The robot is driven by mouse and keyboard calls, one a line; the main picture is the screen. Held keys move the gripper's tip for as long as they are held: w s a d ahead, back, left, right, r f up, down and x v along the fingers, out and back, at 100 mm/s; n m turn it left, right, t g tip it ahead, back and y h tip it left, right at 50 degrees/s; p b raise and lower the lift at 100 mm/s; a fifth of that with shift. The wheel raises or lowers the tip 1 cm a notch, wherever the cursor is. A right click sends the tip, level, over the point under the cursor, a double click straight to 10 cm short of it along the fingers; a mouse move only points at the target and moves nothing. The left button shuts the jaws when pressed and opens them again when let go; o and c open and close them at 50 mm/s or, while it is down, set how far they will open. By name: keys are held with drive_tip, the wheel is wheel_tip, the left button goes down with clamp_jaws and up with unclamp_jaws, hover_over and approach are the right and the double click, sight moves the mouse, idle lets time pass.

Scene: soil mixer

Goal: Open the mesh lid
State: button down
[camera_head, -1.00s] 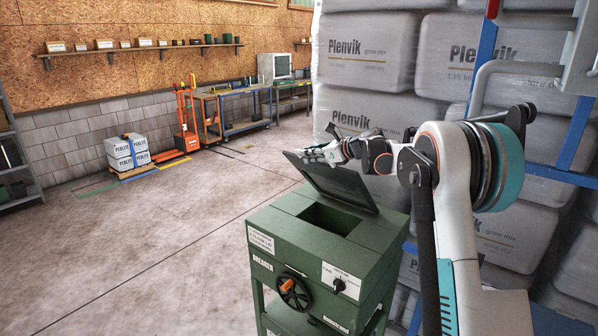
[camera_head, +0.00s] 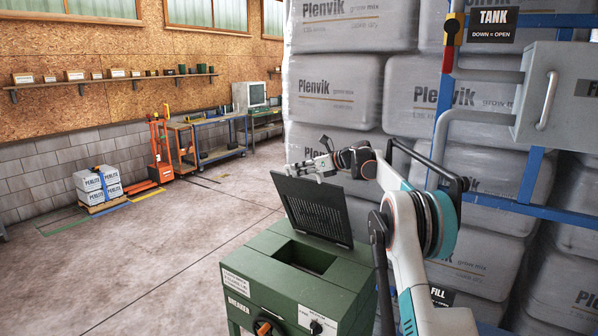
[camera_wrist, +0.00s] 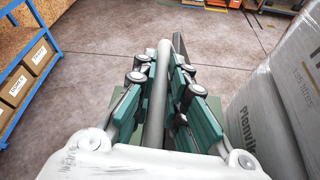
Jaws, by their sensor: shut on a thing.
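The dark mesh lid (camera_head: 315,211) stands raised and steep at the back of the green mixer box (camera_head: 327,288) in the head view. The opening (camera_head: 305,257) below it is uncovered and dark inside. My gripper (camera_head: 320,165) is at the lid's upper edge. In the wrist view my gripper (camera_wrist: 160,95) is shut on a grey bar (camera_wrist: 157,100), which runs between its green finger pads. The bar looks like the lid's handle; where it joins the lid is hidden.
Stacked Plenvik sacks (camera_head: 330,100) stand close behind the mixer. A blue frame (camera_head: 533,180) with a grey tank box (camera_head: 560,100) is at the right. A crank (camera_head: 268,327) sits on the mixer's front.

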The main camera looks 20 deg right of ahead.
drive_tip(key=c, duration=1.9)
unclamp_jaws()
drive_tip(key=v, duration=1.2)
drive_tip(key=shift+f, duration=0.1)
